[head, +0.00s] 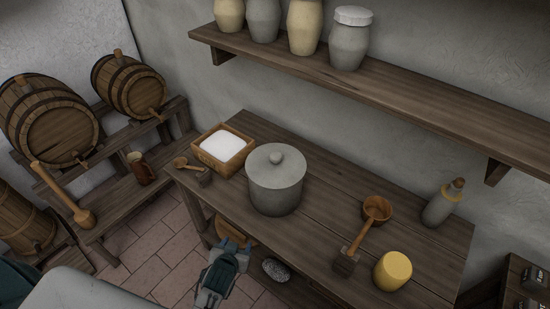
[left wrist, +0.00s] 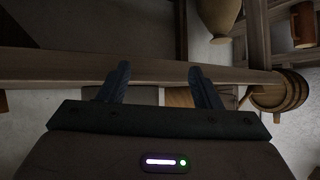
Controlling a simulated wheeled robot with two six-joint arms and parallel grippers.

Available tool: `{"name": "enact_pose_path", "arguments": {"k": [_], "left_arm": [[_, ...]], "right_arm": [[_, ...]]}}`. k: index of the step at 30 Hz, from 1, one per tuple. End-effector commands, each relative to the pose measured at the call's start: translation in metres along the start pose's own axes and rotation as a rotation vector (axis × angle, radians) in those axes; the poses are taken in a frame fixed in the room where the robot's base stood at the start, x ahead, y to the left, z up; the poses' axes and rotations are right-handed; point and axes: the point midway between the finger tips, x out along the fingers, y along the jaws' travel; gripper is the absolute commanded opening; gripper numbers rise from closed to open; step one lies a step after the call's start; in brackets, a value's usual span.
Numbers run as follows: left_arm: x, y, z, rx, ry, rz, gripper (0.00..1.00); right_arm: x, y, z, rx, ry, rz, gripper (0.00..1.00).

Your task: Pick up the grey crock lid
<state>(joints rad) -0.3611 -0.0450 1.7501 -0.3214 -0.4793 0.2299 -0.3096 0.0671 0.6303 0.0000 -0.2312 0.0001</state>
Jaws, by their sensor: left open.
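The grey crock lid (head: 272,160), round with a small knob, sits on top of the grey crock (head: 275,195) on the wooden table. My left gripper (head: 235,243) is open and empty in the head view, in front of the table's front edge and lower in the picture than the crock. It is apart from the lid. In the left wrist view the two dark fingers (left wrist: 159,75) are spread with nothing between them but a wooden beam beyond. The lid cannot be made out in the left wrist view. My right gripper is not in view.
The table (head: 325,185) also holds a box of white stuff (head: 222,147), a wooden ladle (head: 376,210), a yellow block (head: 393,270) and a bottle (head: 440,205). A wall shelf (head: 400,90) with jars hangs behind. Barrels (head: 50,120) stand at left.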

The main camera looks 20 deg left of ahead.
Motion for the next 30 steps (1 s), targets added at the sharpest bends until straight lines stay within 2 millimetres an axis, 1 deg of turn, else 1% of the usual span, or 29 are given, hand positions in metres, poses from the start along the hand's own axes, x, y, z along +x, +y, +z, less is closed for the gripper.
{"name": "enact_pose_path", "arguments": {"k": [1, 2, 3, 5, 6, 8, 9, 12, 13, 16, 18, 20, 24, 27, 30], "left_arm": [[-0.014, -0.002, -0.03, -0.011, 0.039, -0.009, 0.58], [-0.021, -0.004, -0.045, -0.015, 0.06, -0.015, 0.58], [-0.018, 0.003, -0.059, -0.027, 0.121, -0.009, 0.58], [-0.021, 0.011, -0.086, -0.038, 0.209, -0.003, 0.58], [-0.024, 0.016, -0.105, -0.044, 0.268, 0.003, 0.58], [-0.031, 0.023, -0.132, -0.054, 0.354, 0.015, 0.58], [-0.035, 0.028, -0.149, -0.059, 0.409, 0.024, 0.58], [-0.048, 0.04, -0.184, -0.067, 0.528, 0.049, 0.58], [-0.051, 0.043, -0.193, -0.07, 0.556, 0.057, 0.58], [-0.058, 0.05, -0.212, -0.071, 0.622, 0.074, 0.58], [-0.056, 0.052, -0.219, -0.071, 0.642, 0.081, 0.58], [-0.051, 0.053, -0.226, -0.07, 0.65, 0.083, 0.58], [-0.032, 0.055, -0.239, -0.07, 0.65, 0.083, 0.58], [-0.022, 0.055, -0.246, -0.07, 0.648, 0.082, 0.58], [-0.017, 0.056, -0.249, -0.071, 0.645, 0.082, 0.58]], "right_arm": [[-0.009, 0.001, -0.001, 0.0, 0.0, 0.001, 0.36], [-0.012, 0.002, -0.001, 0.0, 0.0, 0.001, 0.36], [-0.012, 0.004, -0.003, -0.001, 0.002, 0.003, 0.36], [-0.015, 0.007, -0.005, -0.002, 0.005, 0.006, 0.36], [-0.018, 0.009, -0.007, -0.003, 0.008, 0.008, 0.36], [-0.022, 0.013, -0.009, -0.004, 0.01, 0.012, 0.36], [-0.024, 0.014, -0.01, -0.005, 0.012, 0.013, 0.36], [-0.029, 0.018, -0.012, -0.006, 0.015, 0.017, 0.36], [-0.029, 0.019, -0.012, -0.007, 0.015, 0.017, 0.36], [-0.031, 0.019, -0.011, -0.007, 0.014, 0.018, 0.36], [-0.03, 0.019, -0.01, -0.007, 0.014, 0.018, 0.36], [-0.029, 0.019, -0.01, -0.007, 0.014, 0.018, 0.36], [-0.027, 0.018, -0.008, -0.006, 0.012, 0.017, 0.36], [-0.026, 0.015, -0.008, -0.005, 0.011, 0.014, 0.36], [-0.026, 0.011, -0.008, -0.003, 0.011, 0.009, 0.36]]}}
